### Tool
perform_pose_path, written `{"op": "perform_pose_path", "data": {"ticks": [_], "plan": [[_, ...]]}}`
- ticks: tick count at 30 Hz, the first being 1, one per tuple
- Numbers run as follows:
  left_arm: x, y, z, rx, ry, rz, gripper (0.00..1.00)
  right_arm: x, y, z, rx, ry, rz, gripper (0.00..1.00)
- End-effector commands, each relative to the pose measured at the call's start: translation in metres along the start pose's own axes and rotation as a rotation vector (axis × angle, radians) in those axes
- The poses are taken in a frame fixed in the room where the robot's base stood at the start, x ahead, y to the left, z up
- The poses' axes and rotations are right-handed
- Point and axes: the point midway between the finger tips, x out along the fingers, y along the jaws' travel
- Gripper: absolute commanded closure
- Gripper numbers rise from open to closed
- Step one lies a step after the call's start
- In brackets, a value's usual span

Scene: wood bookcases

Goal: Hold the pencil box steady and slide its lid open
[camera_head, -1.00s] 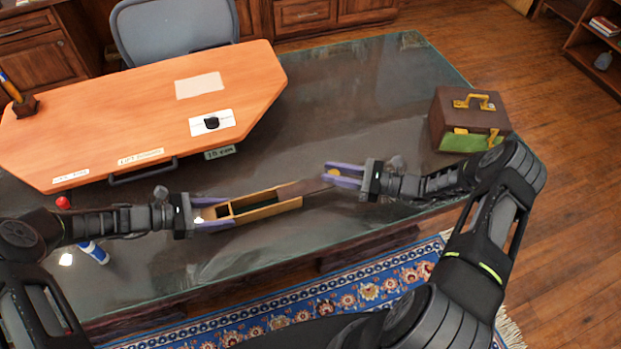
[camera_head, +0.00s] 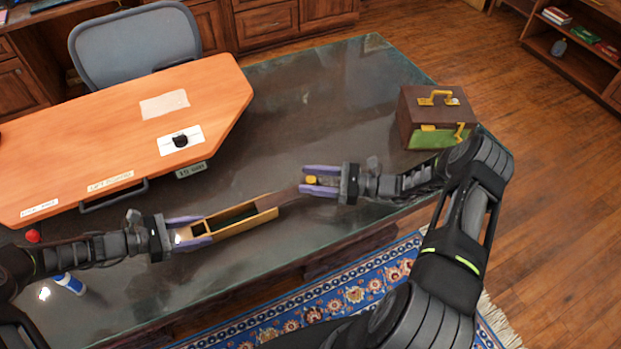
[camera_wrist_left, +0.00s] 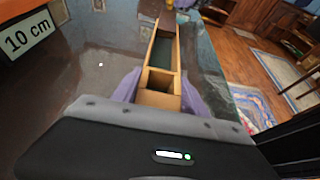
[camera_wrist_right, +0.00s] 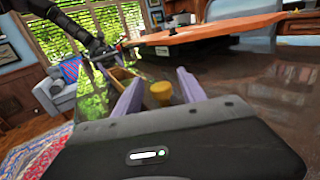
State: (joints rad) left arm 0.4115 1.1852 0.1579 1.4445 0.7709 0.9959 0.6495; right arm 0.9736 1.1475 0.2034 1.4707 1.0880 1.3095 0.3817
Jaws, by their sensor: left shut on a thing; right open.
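The pencil box (camera_head: 240,222) is a long, narrow, light-wood box above the glass desk. Its top is largely open, showing a small compartment and a longer dark one. My left gripper (camera_head: 190,232) is shut on its left end, also seen in the left wrist view (camera_wrist_left: 160,98). A dark brown strip, apparently the lid (camera_head: 284,198), extends from the box's far end toward my right gripper; its edges blend into the desk. My right gripper (camera_head: 306,181) is open, with a yellow knob-like piece (camera_wrist_right: 159,93) between its fingers. Whether that piece joins the lid is unclear.
An orange board (camera_head: 110,140) lies on the desk (camera_head: 310,110) behind the box. A brown and green case (camera_head: 437,118) stands at the right. A blue-white tube (camera_head: 70,284) and a red item (camera_head: 33,236) lie near my left arm. The desk's middle is clear.

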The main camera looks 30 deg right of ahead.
Motion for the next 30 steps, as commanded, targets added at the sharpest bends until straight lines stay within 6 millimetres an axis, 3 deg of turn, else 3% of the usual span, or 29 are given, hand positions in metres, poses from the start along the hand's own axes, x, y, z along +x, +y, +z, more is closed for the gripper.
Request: {"op": "perform_pose_path", "data": {"ticks": [5, 17, 24, 30], "plan": [[0.0, 0.0, 0.0, 0.0, 0.0, 0.0, 1.0, -0.02, -0.001, 0.0, -0.001, 0.002, -0.002, 0.51], [0.0, 0.0, 0.0, 0.0, 0.0, 0.0, 1.0, -0.099, -0.001, -0.001, -0.001, 0.001, -0.007, 0.51], [0.0, 0.0, 0.0, 0.0, 0.0, 0.0, 1.0, -0.117, 0.0, 0.0, 0.0, 0.0, -0.002, 0.51], [0.0, 0.0, 0.0, 0.0, 0.0, 0.0, 1.0, -0.118, 0.0, 0.0, -0.001, 0.001, 0.0, 0.51]]}}
